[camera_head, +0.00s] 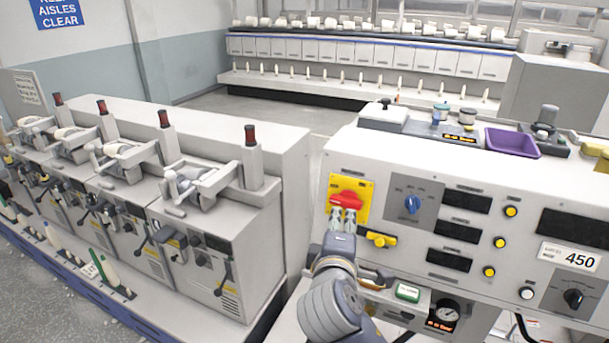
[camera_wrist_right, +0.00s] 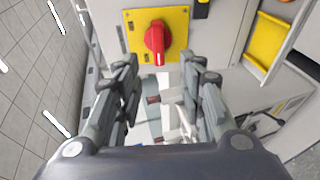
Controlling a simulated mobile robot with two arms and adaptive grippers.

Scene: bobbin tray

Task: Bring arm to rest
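My right arm comes up from the bottom middle of the head view. Its gripper (camera_head: 343,219) is in front of the control cabinet, just below the red rotary switch (camera_head: 347,199) on its yellow plate (camera_head: 349,183). In the right wrist view my right gripper (camera_wrist_right: 165,95) has its two fingers spread apart with nothing between them. The red switch (camera_wrist_right: 155,42) shows beyond the fingertips there, its handle upright, apart from the fingers. My left gripper is in neither view.
The control cabinet (camera_head: 420,262) carries knobs, displays and buttons. A purple tray (camera_head: 512,143) and a scale (camera_head: 384,115) are on its top. A row of winding machines (camera_head: 215,240) stands at the left. Open floor (camera_head: 280,113) shows behind.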

